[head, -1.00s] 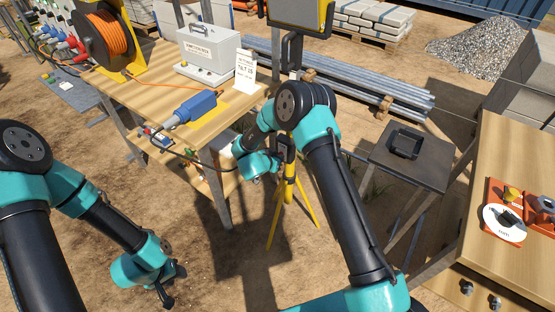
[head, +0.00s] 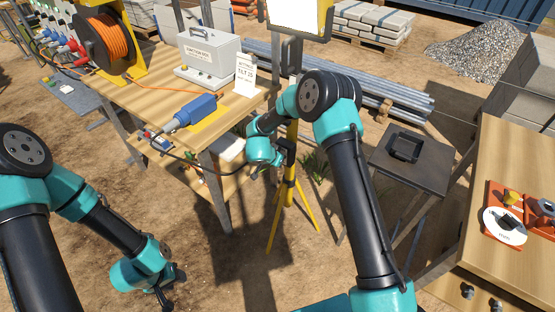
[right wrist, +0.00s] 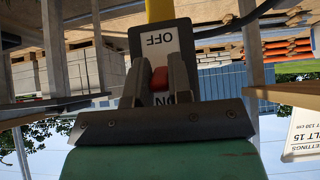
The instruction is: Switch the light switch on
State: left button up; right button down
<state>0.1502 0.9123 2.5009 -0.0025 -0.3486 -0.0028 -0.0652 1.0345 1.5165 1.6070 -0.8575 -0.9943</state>
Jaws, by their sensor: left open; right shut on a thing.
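The light switch (right wrist: 147,42) is a pale plate marked OFF and ON, upside down in the right wrist view. Its red lever (right wrist: 159,77) stands nearer the ON mark, which is partly covered. My right gripper (right wrist: 160,70) is shut on the red lever. In the head view my right wrist hides most of the switch, beside the yellow tripod (head: 290,195). The work light (head: 300,17) on top of the stand glows bright white. My left gripper (head: 166,296) is open and empty, low over the ground at left.
A wooden bench (head: 143,82) with an orange cable reel (head: 104,40), a grey box (head: 209,52) and a blue plug (head: 195,110) stands at left. A small dark table (head: 408,165) and a wooden workbench (head: 500,150) stand at right. Steel pipes (head: 360,82) lie behind.

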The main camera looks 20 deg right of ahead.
jog(key=c, duration=1)
grip_release()
jog(key=shift+c, duration=0.2)
jog(key=shift+a+r, duration=0.1)
jog(key=v, duration=1.7)
jog(key=shift+s, duration=0.1)
jog(key=s+d+f+n+t+y, duration=0.1)
jog(key=s+d+f+n+y, duration=0.1)
jog(key=s+d+f, duration=0.4)
jog(key=s+d+f+n+t+y, duration=0.1)
jog(key=d+f+n+y, duration=0.15)
jog(key=f, duration=0.45)
jog(key=s+f+n+g+y, duration=0.2)
jog(key=s+f+g, duration=0.1)
jog(key=s, duration=0.7)
jog(key=s+f+n+g+y, duration=0.2)
jog(key=s+f, duration=0.3)
jog(key=s, duration=0.5)
jog(key=shift+d+g+y, duration=0.45)
jog(key=shift+g+y, duration=0.05)
jog(key=shift+y, duration=0.25)
